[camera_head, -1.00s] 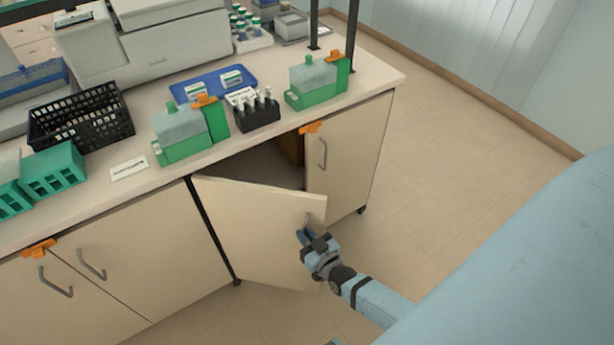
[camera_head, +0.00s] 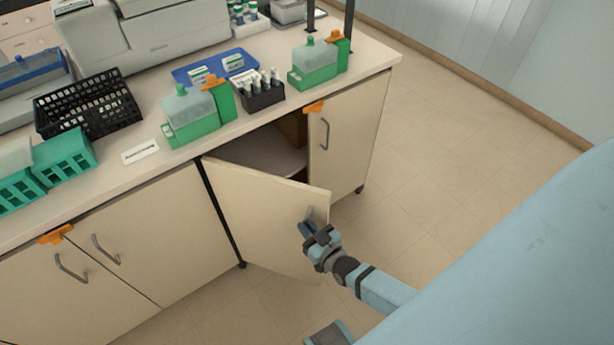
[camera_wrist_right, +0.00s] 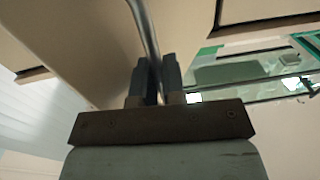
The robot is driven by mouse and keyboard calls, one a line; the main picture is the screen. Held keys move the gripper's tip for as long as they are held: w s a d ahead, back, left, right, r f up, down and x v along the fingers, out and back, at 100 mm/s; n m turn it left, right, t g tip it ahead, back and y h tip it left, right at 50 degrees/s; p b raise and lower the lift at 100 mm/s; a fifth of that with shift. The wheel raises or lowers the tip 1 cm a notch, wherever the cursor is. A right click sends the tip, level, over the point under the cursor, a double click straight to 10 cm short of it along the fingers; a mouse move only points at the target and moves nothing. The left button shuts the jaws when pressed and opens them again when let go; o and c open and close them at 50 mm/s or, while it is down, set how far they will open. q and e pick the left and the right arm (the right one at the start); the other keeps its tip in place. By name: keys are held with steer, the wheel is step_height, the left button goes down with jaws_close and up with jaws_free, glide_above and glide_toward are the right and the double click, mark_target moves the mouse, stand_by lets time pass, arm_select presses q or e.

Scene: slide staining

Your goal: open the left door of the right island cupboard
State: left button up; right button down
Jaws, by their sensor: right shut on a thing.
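The right island cupboard's left door (camera_head: 262,215) stands partly open in the head view, swung outward on its left edge. Its grey bar handle (camera_head: 309,212) is near the free edge. My right gripper (camera_head: 305,230) is shut on this handle. In the right wrist view the handle (camera_wrist_right: 145,30) runs down between the two fingers (camera_wrist_right: 154,85). Behind the door, part of the cupboard's inside (camera_head: 262,150) shows, with a brown thing (camera_head: 293,128) at its right. The cupboard's right door (camera_head: 350,135) is closed. My left gripper is not in view.
An orange clip (camera_head: 313,106) sits at the top of the closed right door. The left cupboard (camera_head: 110,270) is closed, with another orange clip (camera_head: 56,234). Green containers (camera_head: 195,115) and a black rack (camera_head: 262,93) stand on the counter. The floor at the right (camera_head: 450,170) is clear.

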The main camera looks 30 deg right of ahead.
stand_by(0.3)
steer(key=c, duration=1.3)
jaws_free()
steer(key=shift+o, duration=0.2)
steer(key=shift+s, duration=0.15)
steer(key=s+d, duration=0.1)
steer(key=s, duration=1.2)
steer(key=shift+s+d, duration=0.2)
steer(key=shift+s, duration=0.05)
